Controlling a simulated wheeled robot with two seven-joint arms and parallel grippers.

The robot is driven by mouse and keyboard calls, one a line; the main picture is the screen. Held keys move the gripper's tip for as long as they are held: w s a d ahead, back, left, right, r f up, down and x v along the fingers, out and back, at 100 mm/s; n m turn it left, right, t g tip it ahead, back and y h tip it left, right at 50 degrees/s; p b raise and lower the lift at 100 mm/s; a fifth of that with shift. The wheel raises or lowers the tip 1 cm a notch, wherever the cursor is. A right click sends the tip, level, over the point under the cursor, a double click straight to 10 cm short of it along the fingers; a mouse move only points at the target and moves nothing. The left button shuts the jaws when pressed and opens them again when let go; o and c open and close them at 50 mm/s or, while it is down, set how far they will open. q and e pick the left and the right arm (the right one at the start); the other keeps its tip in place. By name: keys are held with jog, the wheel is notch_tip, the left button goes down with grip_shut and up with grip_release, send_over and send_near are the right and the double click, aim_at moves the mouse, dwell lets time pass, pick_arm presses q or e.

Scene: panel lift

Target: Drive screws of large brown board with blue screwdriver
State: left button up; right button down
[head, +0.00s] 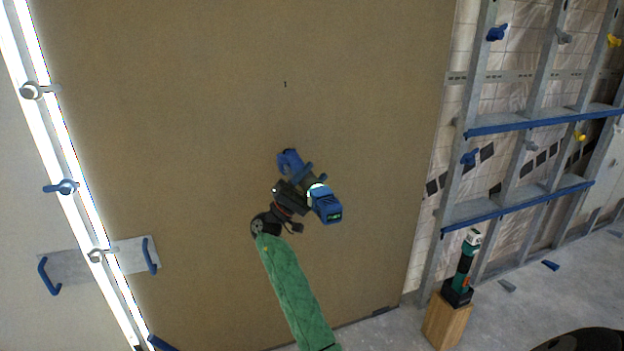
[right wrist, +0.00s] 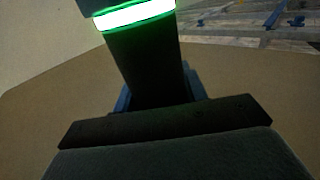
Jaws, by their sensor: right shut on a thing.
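The large brown board (head: 180,90) stands upright and fills most of the head view. A small dark mark (head: 285,84) shows on it above the tool; I cannot tell if it is a screw. My right gripper (head: 298,192) is shut on the blue screwdriver (head: 326,205), in front of the board's middle. The screwdriver's blue battery end points down and right, its head up and left. In the right wrist view its dark grip (right wrist: 145,70) rises from the jaws below a bright green-white ring. I cannot tell if its tip touches the board. My left gripper is not in view.
A metal stud frame (head: 470,150) with blue rails stands at the right. A green and black tool (head: 466,262) stands on a wooden block (head: 447,318). A bright light strip, clamps and a plate with blue handles (head: 130,255) line the left side.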

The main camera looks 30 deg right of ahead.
aim_at(318, 181)
jog(key=shift+w+d+b, duration=0.1)
jog(key=shift+w+b, duration=0.3)
jog(key=shift+b, duration=0.05)
dwell(0.5)
jog(key=shift+s, duration=0.15)
dwell(2.1)
jog(key=shift+s+a+b, duration=0.3)
jog(key=shift+s, duration=0.75)
jog(key=shift+s+a+b, duration=0.25)
jog(key=shift+s, duration=0.75)
jog(key=shift+r, duration=0.1)
